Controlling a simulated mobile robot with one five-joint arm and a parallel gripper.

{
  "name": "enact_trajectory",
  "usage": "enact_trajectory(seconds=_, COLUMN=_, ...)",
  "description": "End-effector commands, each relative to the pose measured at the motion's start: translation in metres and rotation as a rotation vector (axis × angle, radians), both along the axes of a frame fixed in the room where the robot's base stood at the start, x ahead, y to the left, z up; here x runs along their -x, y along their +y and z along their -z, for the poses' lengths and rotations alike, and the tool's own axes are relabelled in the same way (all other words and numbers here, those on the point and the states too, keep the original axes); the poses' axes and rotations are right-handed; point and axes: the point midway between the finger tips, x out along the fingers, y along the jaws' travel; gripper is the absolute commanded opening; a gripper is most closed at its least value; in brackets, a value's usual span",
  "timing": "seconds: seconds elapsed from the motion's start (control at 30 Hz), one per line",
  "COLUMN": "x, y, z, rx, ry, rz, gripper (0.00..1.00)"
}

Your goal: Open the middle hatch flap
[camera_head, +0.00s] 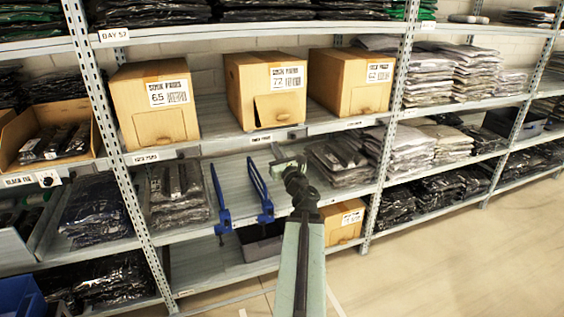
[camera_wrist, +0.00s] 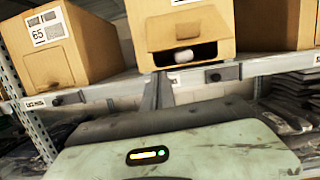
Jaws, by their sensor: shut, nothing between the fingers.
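Three cardboard boxes stand in a row on a shelf. The middle box (camera_head: 238,87), labelled 77, has a hatch flap (camera_head: 279,112) low on its front. In the wrist view the flap (camera_wrist: 187,27) stands out from the box at its lower edge, above a dark opening (camera_wrist: 200,53) with a small whitish item (camera_wrist: 180,56) inside. My gripper (camera_head: 285,163) is below and in front of this box, apart from the flap. It is shut and empty. In the wrist view its pale green body fills the bottom, and its fingertips cannot be made out.
Box 65 (camera_head: 137,90) stands left of the middle box and another box (camera_head: 326,78) stands right, both hatches closed. The shelf edge (camera_head: 262,138) runs just above my gripper. Bagged clothes (camera_head: 340,158) lie right.

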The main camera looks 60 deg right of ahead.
Motion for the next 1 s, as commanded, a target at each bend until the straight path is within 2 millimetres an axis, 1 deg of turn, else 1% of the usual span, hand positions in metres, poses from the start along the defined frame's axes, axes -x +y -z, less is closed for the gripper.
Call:
enact_trajectory(seconds=0.03, x=0.009, y=-0.007, z=0.003, rx=-0.019, ry=-0.019, rz=0.018, gripper=0.00)
enact_trajectory(seconds=0.1, x=0.014, y=-0.011, z=0.002, rx=-0.034, ry=-0.035, rz=0.028, gripper=0.00)
enact_trajectory(seconds=0.2, x=0.014, y=-0.012, z=0.001, rx=-0.036, ry=-0.038, rz=0.029, gripper=0.00)
enact_trajectory(seconds=0.33, x=0.009, y=-0.016, z=-0.001, rx=-0.035, ry=-0.036, rz=0.028, gripper=0.00)
enact_trajectory(seconds=0.47, x=-0.005, y=-0.026, z=-0.006, rx=-0.033, ry=-0.034, rz=0.026, gripper=0.00)
enact_trajectory(seconds=0.8, x=-0.057, y=-0.064, z=-0.020, rx=-0.034, ry=-0.035, rz=0.025, gripper=0.00)
enact_trajectory(seconds=0.9, x=-0.064, y=-0.069, z=-0.022, rx=-0.033, ry=-0.034, rz=0.027, gripper=0.00)
enact_trajectory(seconds=1.0, x=-0.065, y=-0.070, z=-0.021, rx=-0.033, ry=-0.034, rz=0.027, gripper=0.00)
